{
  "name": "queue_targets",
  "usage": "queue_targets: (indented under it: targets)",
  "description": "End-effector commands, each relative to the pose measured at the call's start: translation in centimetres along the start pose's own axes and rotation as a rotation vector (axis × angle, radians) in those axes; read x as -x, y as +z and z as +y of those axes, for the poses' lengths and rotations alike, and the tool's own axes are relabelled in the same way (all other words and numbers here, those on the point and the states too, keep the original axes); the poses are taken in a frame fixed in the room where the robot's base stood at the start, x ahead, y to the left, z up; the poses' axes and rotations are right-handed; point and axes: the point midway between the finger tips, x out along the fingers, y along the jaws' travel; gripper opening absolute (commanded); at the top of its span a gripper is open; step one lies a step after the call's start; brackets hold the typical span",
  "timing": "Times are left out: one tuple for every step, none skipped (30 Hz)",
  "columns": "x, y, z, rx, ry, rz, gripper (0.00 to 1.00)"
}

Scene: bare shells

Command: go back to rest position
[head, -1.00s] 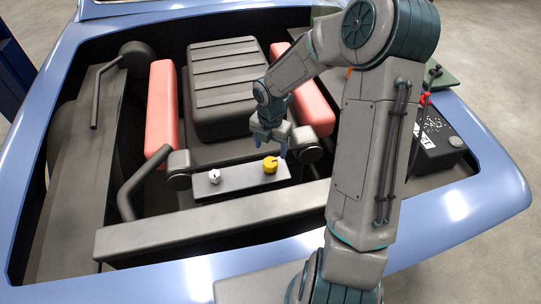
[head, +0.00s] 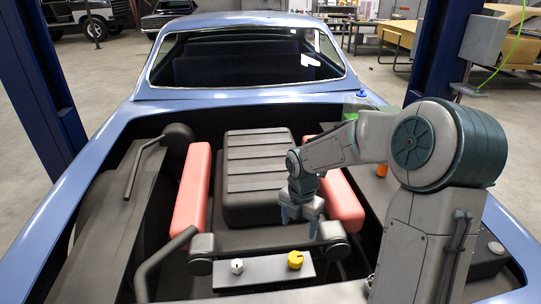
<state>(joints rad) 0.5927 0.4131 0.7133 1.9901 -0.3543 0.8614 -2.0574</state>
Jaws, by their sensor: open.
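My gripper (head: 301,221) is open and empty in the head view, pointing down over the engine bay. It hangs a little above and behind a grey plate (head: 263,276) at the front of the engine. On the plate sit a yellow cap (head: 295,260) at the right and a smaller white cap (head: 237,266) at the left. The gripper appears apart from the yellow cap, though the exact gap is hard to tell. My arm hides part of the bay's right side.
The black ribbed engine cover (head: 254,170) stands between two red covers (head: 192,200) (head: 343,200). The blue car body (head: 85,185) rims the bay. Blue lift posts (head: 40,80) (head: 437,55) stand on both sides. An orange item (head: 381,170) shows behind my arm.

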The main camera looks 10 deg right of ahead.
Motion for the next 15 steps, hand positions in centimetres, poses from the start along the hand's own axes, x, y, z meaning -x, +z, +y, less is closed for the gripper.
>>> queue_targets:
  targets:
    - [0.1, -0.1, -0.1, -0.007, -0.002, -0.003, 0.68]
    - [0.2, -0.1, -0.1, -0.018, -0.004, -0.005, 0.68]
    - [0.4, -0.3, -0.3, -0.041, -0.008, -0.012, 0.68]
    - [0.6, -0.4, -0.4, -0.065, -0.011, -0.018, 0.68]
    - [0.9, -0.6, -0.6, -0.095, -0.015, -0.026, 0.68]
    - [1.3, -0.9, -0.9, -0.146, -0.020, -0.038, 0.68]
    - [1.6, -1.2, -1.2, -0.190, -0.025, -0.048, 0.68]
    - [2.0, -1.5, -1.5, -0.239, -0.028, -0.060, 0.68]
    - [2.6, -1.9, -1.9, -0.309, -0.030, -0.077, 0.68]
    - [3.1, -2.2, -2.3, -0.368, -0.030, -0.089, 0.68]
    - [3.5, -2.6, -2.6, -0.423, -0.029, -0.102, 0.68]
    - [4.1, -3.0, -3.2, -0.499, -0.026, -0.118, 0.68]
    - [4.5, -3.3, -3.5, -0.556, -0.021, -0.128, 0.68]
    - [4.9, -3.7, -3.9, -0.614, -0.017, -0.138, 0.68]
    - [5.5, -4.1, -4.4, -0.690, -0.007, -0.152, 0.68]
